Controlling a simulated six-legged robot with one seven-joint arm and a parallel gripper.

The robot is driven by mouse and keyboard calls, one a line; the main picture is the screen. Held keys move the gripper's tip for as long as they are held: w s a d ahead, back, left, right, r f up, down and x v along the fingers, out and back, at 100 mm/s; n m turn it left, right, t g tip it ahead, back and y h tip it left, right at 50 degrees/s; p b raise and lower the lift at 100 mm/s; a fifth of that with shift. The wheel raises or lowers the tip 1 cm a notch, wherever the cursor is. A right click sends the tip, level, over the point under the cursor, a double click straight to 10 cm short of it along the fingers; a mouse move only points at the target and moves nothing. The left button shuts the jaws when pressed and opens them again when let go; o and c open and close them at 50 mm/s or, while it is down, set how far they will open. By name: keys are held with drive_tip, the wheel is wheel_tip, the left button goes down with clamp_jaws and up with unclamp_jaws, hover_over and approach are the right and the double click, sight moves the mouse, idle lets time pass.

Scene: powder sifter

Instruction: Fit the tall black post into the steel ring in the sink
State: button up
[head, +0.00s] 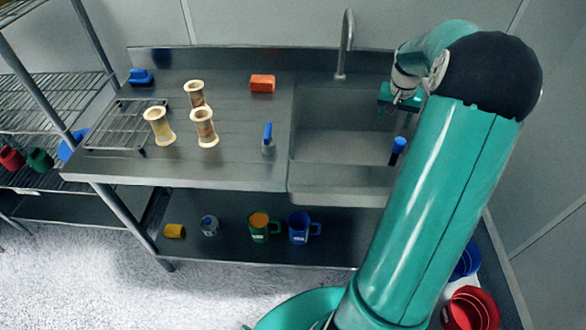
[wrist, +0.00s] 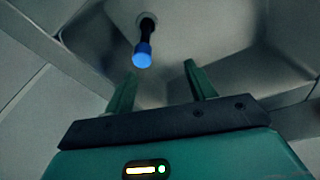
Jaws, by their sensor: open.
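A black post with a blue top (head: 397,150) is in the sink (head: 340,140), near its right side, partly hidden by my arm. In the wrist view the post (wrist: 147,27) shows beyond my fingers, with its blue end (wrist: 142,54) nearest to me. A pale round shape surrounds the far end of the post; I cannot tell whether this is the steel ring or whether the post sits in it. My gripper (wrist: 161,72) is open and empty, its fingertips apart from the post. In the head view my gripper (head: 396,104) hangs over the back right of the sink.
A faucet (head: 345,45) rises behind the sink. On the counter left of it stand a blue-handled item (head: 267,138), an orange block (head: 262,83), several cream spools (head: 205,127) and a wire rack (head: 123,125). Mugs (head: 262,227) are on the shelf below.

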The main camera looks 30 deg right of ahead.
drive_tip(key=a+r+n, duration=0.1)
drive_tip(key=a+r, duration=0.3)
drive_tip(key=a, duration=0.3)
drive_tip(key=a+r+n+t+h, duration=0.15)
drive_tip(key=a+r, duration=0.25)
drive_tip(key=a, duration=0.4)
drive_tip(key=a+r+n+y, duration=0.1)
drive_tip(key=a+r+n, duration=0.1)
drive_tip(key=a+r, duration=0.35)
drive_tip(key=s+a+n+t+y, duration=0.1)
drive_tip(key=s+a+n, duration=0.1)
drive_tip(key=s+a, duration=0.5)
drive_tip(key=s+a+n+t+y, duration=0.1)
drive_tip(key=s+a+n+t, duration=0.1)
drive_tip(key=s+a, duration=0.6)
drive_tip(key=a+n, duration=0.1)
drive_tip(key=a, duration=0.6)
drive_tip(key=shift+a, duration=0.3)
